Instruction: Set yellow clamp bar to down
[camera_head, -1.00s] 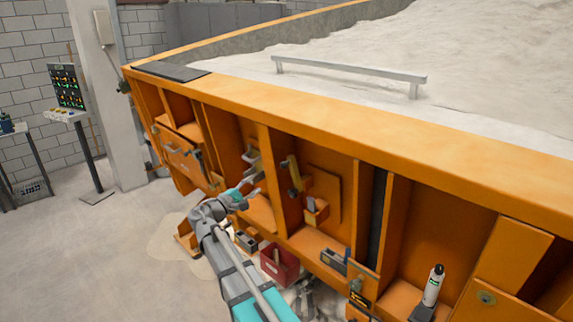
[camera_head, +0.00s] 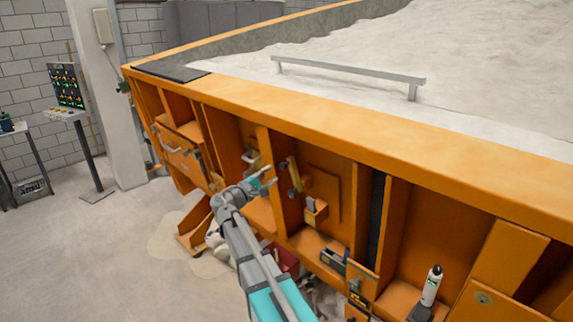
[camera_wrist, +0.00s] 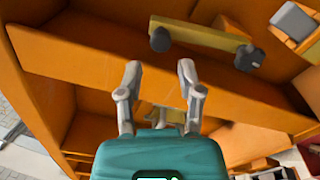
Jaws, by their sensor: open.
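The yellow clamp bar (camera_head: 296,173) is a short mustard-yellow bar on the orange side frame of the sandbed. In the head view it stands roughly upright, just right of my gripper (camera_head: 266,177). In the wrist view the yellow clamp bar (camera_wrist: 205,36) runs across the top, with a dark round knob near each end. My gripper (camera_wrist: 160,72) is open, with two grey fingers apart and nothing between them. The fingertips are below the bar in that picture and do not appear to touch it.
A small orange box with a grey piece (camera_head: 315,210) is fixed right of the bar. A grey handle (camera_head: 250,157) is behind my gripper. A red bin (camera_head: 286,260) sits below, partly hidden by my arm. A white bottle (camera_head: 431,286) stands in the right bay.

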